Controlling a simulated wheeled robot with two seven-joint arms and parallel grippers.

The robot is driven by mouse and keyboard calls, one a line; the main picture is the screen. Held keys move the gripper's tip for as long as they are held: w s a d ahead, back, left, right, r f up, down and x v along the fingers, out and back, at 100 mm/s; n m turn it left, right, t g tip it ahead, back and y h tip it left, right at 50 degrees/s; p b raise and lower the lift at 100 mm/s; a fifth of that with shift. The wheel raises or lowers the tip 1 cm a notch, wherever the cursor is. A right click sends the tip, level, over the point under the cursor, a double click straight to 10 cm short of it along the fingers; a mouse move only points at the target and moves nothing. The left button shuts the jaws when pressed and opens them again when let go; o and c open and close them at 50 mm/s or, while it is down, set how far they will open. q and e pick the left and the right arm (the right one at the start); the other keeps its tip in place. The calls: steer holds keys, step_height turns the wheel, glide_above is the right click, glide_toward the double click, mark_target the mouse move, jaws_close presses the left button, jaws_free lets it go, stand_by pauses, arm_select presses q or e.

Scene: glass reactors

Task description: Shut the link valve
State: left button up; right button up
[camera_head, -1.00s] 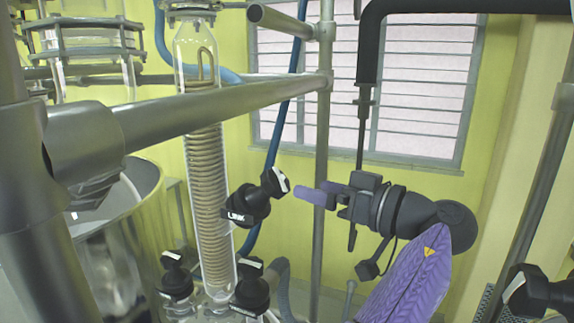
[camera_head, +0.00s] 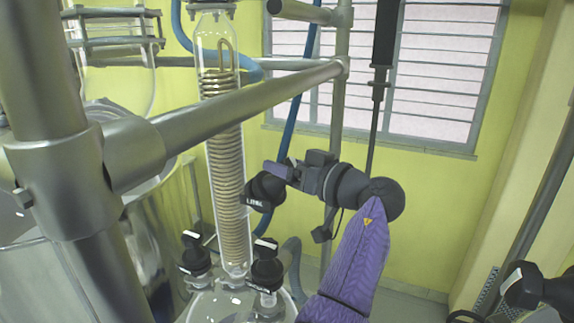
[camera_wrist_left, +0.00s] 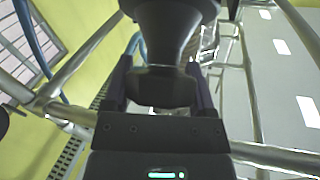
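The link valve (camera_head: 264,193) is a black valve with a white label, beside the glass coil column in the head view. My left gripper (camera_head: 281,171) is at the valve, with its purple fingers over the handle and hiding part of it. In the left wrist view, the black handle (camera_wrist_left: 163,86) stands between the two fingers of my left gripper (camera_wrist_left: 161,92). The fingers are wide apart, one on each side of the handle. I cannot tell whether they touch it. My right gripper is not in view.
A metal frame bar (camera_head: 250,95) crosses in front of the glass coil column (camera_head: 228,170). Two more black valves (camera_head: 195,254) (camera_head: 266,266) sit below on the glass vessel. Another black knob (camera_head: 535,288) is at the lower right. A blue hose (camera_head: 293,125) runs behind.

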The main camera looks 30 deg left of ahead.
arm_select(q)
steer(key=c, duration=0.4)
steer(key=shift+r, duration=0.1)
